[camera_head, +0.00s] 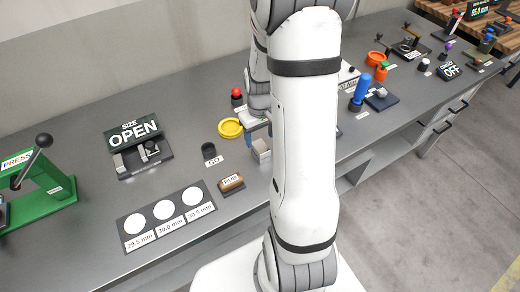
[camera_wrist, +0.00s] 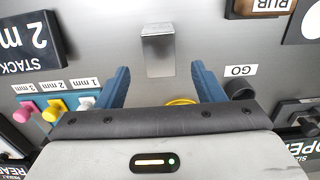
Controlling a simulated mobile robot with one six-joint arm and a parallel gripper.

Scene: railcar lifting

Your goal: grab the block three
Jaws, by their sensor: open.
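A plain silver-grey metal block (camera_wrist: 158,52) stands on the grey bench in the wrist view, just beyond and between my fingertips. It also shows in the head view (camera_head: 261,151), partly behind my arm. I see no number on it, so I cannot tell whether it is block three. My gripper (camera_wrist: 160,72) is open, with one blue finger to each side and nothing between them. In the head view my gripper (camera_head: 257,128) is close above the block and mostly hidden by my arm. No contact shows.
A yellow ring (camera_head: 230,128), a black GO cup (camera_head: 209,152) and a brown RUB block (camera_head: 232,183) are nearby. In the wrist view, a STACK sign (camera_wrist: 32,42) and coloured pegs (camera_wrist: 55,108) marked in millimetres stand at left. Bare bench surrounds the block.

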